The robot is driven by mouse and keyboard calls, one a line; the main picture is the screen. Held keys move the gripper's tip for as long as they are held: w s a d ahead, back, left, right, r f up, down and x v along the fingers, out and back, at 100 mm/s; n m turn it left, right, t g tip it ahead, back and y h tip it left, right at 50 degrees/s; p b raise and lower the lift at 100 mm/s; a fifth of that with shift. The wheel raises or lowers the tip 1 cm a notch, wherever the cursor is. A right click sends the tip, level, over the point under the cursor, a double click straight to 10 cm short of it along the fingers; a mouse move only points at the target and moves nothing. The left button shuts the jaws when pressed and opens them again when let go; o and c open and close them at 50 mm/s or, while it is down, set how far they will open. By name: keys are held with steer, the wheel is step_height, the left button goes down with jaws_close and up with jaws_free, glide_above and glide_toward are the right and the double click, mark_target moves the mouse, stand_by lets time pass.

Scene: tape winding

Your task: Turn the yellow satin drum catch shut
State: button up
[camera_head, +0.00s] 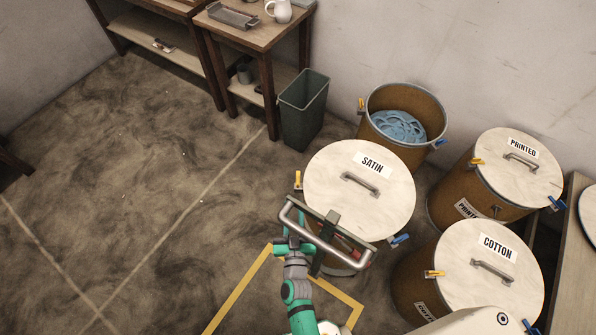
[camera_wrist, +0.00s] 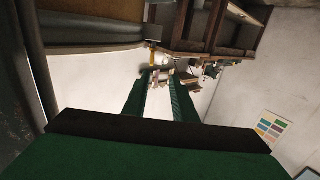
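The satin drum has a pale lid (camera_head: 320,185) with a SATIN label and a metal handle, and the lid lies on the drum. Its yellow catch (camera_head: 298,180) stands at the left rim; a blue catch (camera_head: 400,240) is at the lower right. My gripper (camera_head: 290,215) is just below the yellow catch in the head view, partly hidden by a metal bar frame. In the wrist view, my gripper's green fingers (camera_wrist: 161,80) are apart with nothing between them. A small yellow piece, seemingly the catch (camera_wrist: 152,57), shows just beyond the left fingertip, beside the drum rim (camera_wrist: 95,47). Contact cannot be told.
An open drum (camera_head: 405,105) with blue material stands behind. The printed drum (camera_head: 515,185) and cotton drum (camera_head: 485,285) stand to the right. A dark bin (camera_head: 303,110) and wooden tables (camera_head: 262,30) are at the back. The floor to the left is clear.

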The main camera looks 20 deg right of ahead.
steer(key=h, duration=0.1)
glide_toward(298, 176)
steer(key=shift+w+d+f+m, duration=0.15)
steer(key=shift+w+m, duration=0.05)
steer(key=shift+w, duration=0.3)
steer(key=shift+w+d+f+m, duration=0.1)
steer(key=shift+w+d+m, duration=0.1)
steer(key=shift+w, duration=0.3)
steer(key=x, duration=1)
steer(key=shift+f, duration=0.1)
jaws_close()
